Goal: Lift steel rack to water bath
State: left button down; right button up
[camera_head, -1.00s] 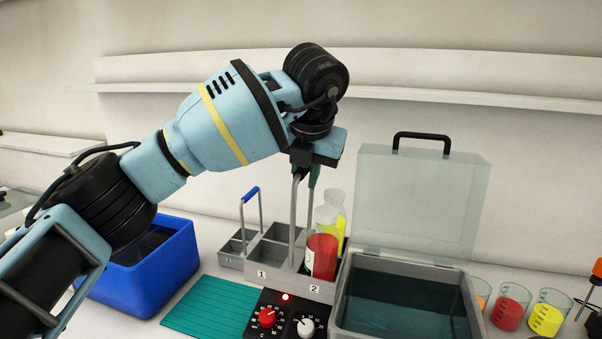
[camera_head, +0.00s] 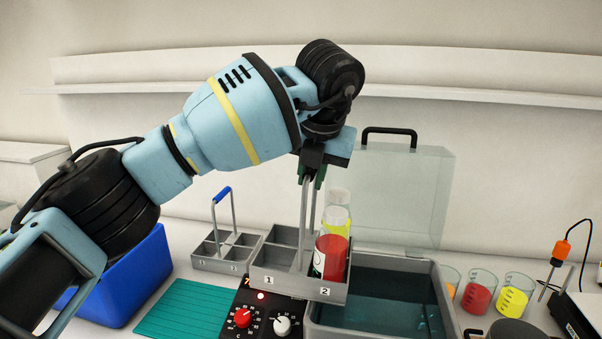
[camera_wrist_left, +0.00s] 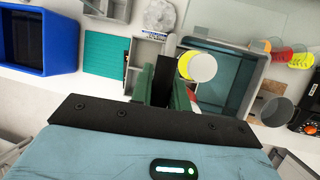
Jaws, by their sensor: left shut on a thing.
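The grey steel rack (camera_head: 262,283) has compartments marked 1 and 2 and hangs level from its tall handle. A red bottle (camera_head: 330,258) and a bottle with yellow contents (camera_head: 336,214) stand at its right end. My left gripper (camera_head: 312,172) is shut on the top of the handle; its green fingers (camera_wrist_left: 157,88) show in the left wrist view. The water bath (camera_head: 440,290), a grey tub with dark teal water, is at the right with its clear lid (camera_head: 405,195) up. The rack's right end overlaps the bath's left rim in the head view. My right gripper is not in view.
A second rack with a blue handle (camera_head: 221,194) stands behind left. A blue bin (camera_head: 125,280) and teal mat (camera_head: 185,316) lie left. A control box (camera_head: 262,322) is in front. Beakers (camera_head: 478,292) and a probe stand (camera_head: 562,250) are right of the bath.

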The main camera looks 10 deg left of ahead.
pick_arm(q)
jog(key=shift+s+d+r, duration=0.1)
jog(key=shift+d, duration=0.9)
jog(key=shift+s+d+r, duration=0.1)
jog(key=shift+d, duration=0.9)
